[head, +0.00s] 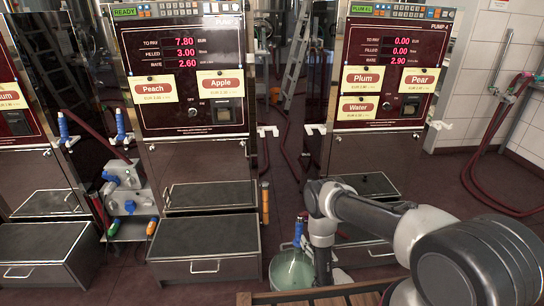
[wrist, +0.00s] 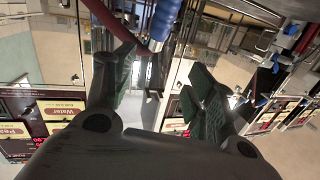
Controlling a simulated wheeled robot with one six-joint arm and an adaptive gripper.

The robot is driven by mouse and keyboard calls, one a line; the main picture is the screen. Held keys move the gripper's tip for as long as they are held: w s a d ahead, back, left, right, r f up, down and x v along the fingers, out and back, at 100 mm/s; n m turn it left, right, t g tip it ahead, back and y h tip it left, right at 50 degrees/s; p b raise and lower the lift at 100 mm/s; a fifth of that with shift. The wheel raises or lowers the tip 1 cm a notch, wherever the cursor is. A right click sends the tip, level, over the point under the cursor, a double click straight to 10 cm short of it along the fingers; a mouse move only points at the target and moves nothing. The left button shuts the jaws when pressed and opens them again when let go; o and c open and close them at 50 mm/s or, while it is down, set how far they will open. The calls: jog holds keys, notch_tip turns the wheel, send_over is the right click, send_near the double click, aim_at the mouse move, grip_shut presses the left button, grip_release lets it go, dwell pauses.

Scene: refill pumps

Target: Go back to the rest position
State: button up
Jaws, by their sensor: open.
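My gripper (wrist: 163,68) is in the wrist view with its two dark-padded fingers spread apart. Nothing is between the pads. A blue-handled nozzle (wrist: 165,18) with a red hose shows beyond the fingertips at the top, apart from them. In the head view my arm reaches in from the lower right and bends down in front of the right pump; the fingers cannot be made out there. A blue nozzle (head: 298,232) stands at a clear greenish container (head: 291,270), just left of my arm.
The left pump (head: 185,75) reads 7.80 and READY; the right pump (head: 385,70) reads 0.00. Grey drawers (head: 205,268) jut out low. A wooden edge (head: 310,293) lies at the bottom. A ladder (head: 294,60) stands behind. Red hoses (head: 490,135) hang at the right wall.

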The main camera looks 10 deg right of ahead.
jog(key=s+d+f+g+h, duration=0.2)
jog(key=s+d+f+g, duration=0.1)
jog(key=s+f+g, duration=0.95)
jog(key=s+d+r+g+h, duration=0.15)
jog(key=r+g, duration=0.25)
jog(key=r, duration=1.6)
jog(key=s+d+r+g+h, duration=0.1)
jog(key=d+r+g, duration=0.2)
jog(key=r, duration=1.7)
jog(key=s+d+r+t, duration=0.1)
jog(key=s+r, duration=0.5)
jog(key=r, duration=0.6)
jog(key=s+d+r+m+t, duration=0.1)
jog(key=s+r, duration=0.4)
jog(key=r, duration=0.7)
jog(key=s+d+r+t, duration=0.2)
jog(key=s+r+t, duration=0.3)
jog(key=r, duration=0.6)
jog(key=shift+s+d+r+m, duration=0.25)
jog(key=shift+s+r+m, duration=0.15)
jog(key=shift+s, duration=0.45)
